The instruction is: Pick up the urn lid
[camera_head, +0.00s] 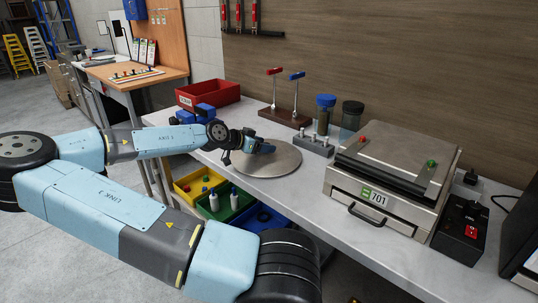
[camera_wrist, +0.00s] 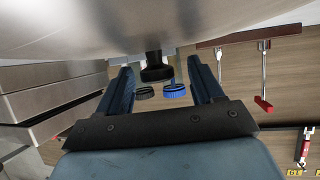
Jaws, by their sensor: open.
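The urn lid (camera_head: 283,163) is a round, shallow, grey metal disc lying on the pale worktop. In the wrist view, which is upside down, its broad grey surface (camera_wrist: 130,28) fills the top. A dark knob (camera_wrist: 155,72) stands out from its middle. My gripper (camera_head: 264,148) is low over the lid, near its centre. In the wrist view my gripper (camera_wrist: 160,78) is open, with one blue finger on each side of the knob and visible gaps. I cannot tell how deep the knob sits between the fingers. The head view hides the knob behind the gripper.
A metal press marked 701 (camera_head: 378,200) stands right of the lid. Two jars (camera_head: 325,112), a grey block with pegs (camera_head: 314,144) and a lever stand (camera_head: 284,116) stand behind. A red bin (camera_head: 212,94) is at back left. Coloured bins (camera_head: 240,208) sit below the front edge.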

